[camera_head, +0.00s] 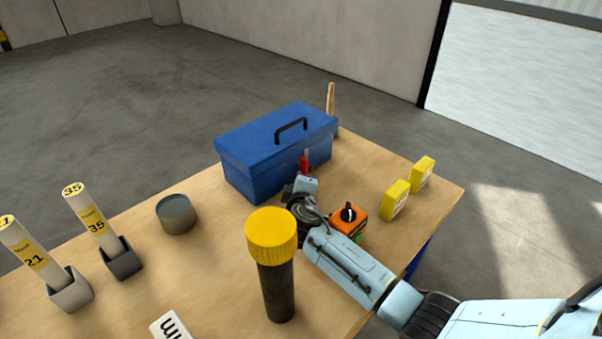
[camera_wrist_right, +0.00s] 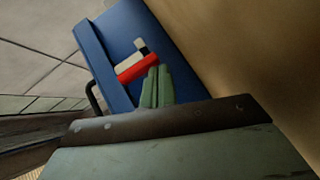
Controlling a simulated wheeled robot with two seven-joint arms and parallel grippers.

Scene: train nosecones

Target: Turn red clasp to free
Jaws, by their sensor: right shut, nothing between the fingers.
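A red clasp (camera_head: 304,164) is on the front face of the blue toolbox (camera_head: 252,156), which stands closed on the wooden table with its black handle on top. In the right wrist view the red clasp (camera_wrist_right: 137,68) lies across a pale plate on the blue box. My right gripper (camera_head: 304,180) is at the box front, just below the clasp. In the wrist view its shut fingers (camera_wrist_right: 156,78) have their tips close against the red clasp; I cannot tell if they touch. Nothing is between the fingers. My left gripper is not in view.
A yellow-capped dark cylinder (camera_head: 276,270) stands near my right arm. An orange box with a black knob (camera_head: 348,217) sits right of the gripper, with yellow blocks (camera_head: 396,200) beyond. A grey round tin (camera_head: 176,214) and numbered tubes (camera_head: 90,216) are left.

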